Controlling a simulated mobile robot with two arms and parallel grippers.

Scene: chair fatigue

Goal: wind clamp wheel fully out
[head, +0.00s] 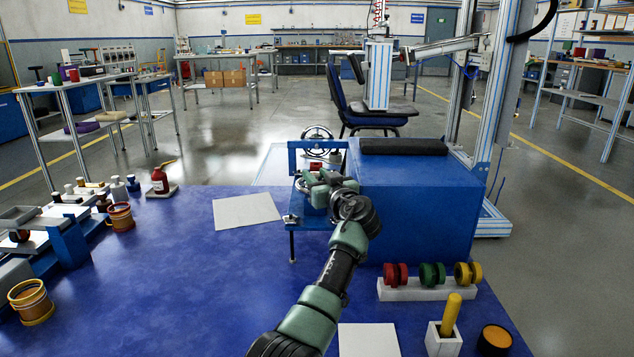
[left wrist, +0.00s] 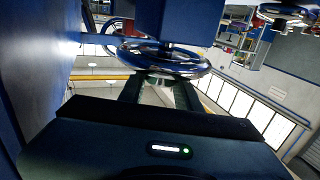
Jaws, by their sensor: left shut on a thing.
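In the left wrist view a chrome handwheel (left wrist: 185,65) lies just ahead of my left gripper (left wrist: 160,80), below a blue block (left wrist: 180,20). The two green fingers reach up to the wheel's near rim and are shut on it. In the head view my left gripper (head: 318,184) is at the small blue clamp frame (head: 293,158), beside the large blue box. The gripper and wrist hide most of the gripped wheel there. Another spoked wheel (head: 318,132) shows behind the frame's top bar. My right gripper is in neither view.
The large blue box (head: 415,215) with a black pad (head: 403,146) stands close on the right. Red, green and yellow rollers (head: 432,275) sit on a white rack nearby. A white sheet (head: 246,211) lies left; the blue tabletop (head: 190,270) around it is mostly clear.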

